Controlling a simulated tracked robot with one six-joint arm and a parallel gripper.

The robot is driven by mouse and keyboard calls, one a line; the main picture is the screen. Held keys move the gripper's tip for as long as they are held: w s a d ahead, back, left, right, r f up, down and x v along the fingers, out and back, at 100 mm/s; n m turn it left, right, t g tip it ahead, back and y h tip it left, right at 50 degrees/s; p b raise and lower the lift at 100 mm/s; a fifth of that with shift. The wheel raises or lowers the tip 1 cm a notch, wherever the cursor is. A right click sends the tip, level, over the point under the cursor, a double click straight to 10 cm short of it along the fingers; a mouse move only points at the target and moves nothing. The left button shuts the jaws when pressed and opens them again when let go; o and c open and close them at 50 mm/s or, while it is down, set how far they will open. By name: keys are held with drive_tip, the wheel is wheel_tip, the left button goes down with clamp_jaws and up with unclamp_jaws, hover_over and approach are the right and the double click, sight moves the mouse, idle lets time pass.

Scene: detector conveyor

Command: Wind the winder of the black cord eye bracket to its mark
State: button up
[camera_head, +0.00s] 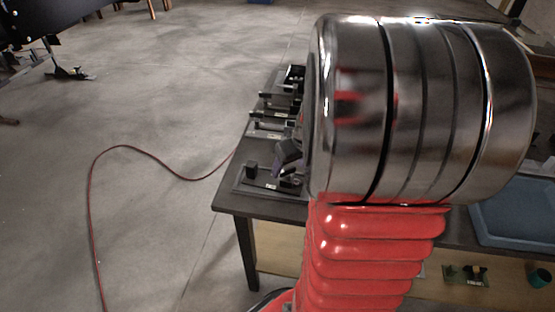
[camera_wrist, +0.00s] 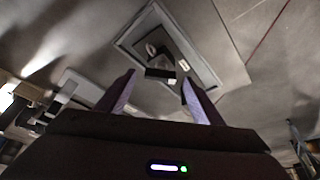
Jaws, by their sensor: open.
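In the head view, a dark base plate (camera_head: 243,187) lies at the near left corner of the table, with a small black block (camera_head: 251,170) and a white label on it. The same plate (camera_wrist: 131,38) shows in the wrist view, carrying a black block (camera_wrist: 160,73), a pale ring (camera_wrist: 151,49) and a white label (camera_wrist: 184,66). I cannot tell for sure which part is the winder, and no mark is readable. My gripper (camera_wrist: 159,76) is open above the plate, its fingers either side of the black block in the picture. In the head view my gripper (camera_head: 284,166) is partly hidden by my arm.
More dark fixtures (camera_head: 268,130) stand in a row behind the plate on the table (camera_head: 232,209). A blue tray (camera_head: 515,212) lies at the right. A red cable (camera_head: 120,147) runs over the open floor at left. My arm hides much of the table.

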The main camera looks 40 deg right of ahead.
drive_tip(key=shift+w+f, duration=0.2)
drive_tip(key=shift+f, duration=0.4)
drive_tip(key=shift+c, duration=0.2)
